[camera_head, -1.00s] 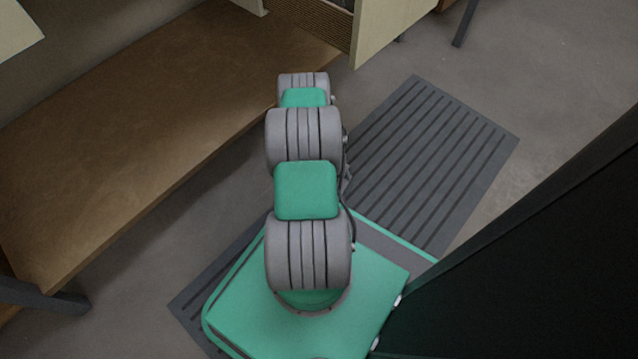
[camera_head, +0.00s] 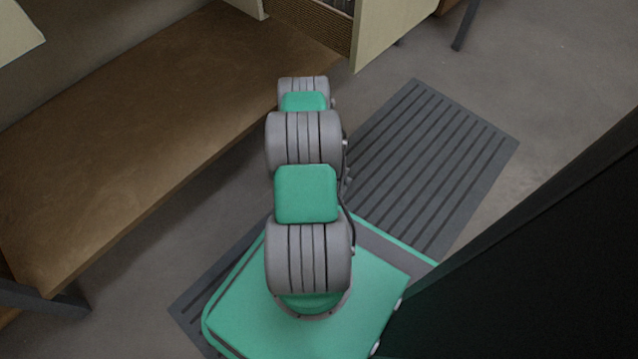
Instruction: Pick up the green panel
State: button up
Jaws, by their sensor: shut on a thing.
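I cannot make out the green panel in the head view. The green and grey parts in the middle are my own arm and base. My gripper is not in view; my arm, seen from above, hides its far end and whatever is there.
A brown bench top (camera_head: 150,130) runs along the left, with a dark leg at its lower left. A cream cabinet with a slatted part (camera_head: 310,28) stands at the top. A grey ribbed mat (camera_head: 440,160) lies on the floor. A large dark surface (camera_head: 540,260) fills the lower right. Floor is bare at the upper right.

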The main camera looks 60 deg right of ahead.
grip_shut()
jog(key=shift+r, duration=0.15)
jog(key=shift+r, duration=0.3)
notch_tip(320, 180, up, 2)
jog(key=shift+d+r+p, duration=0.1)
jog(key=shift+r+p, duration=0.15)
jog(key=shift+p, duration=0.7)
jog(key=s+d+r+p, duration=0.1)
jog(key=s+r+p, duration=0.6)
jog(key=s, duration=0.7)
notch_tip(320, 180, up, 3)
jog(key=shift+d+f, duration=0.15)
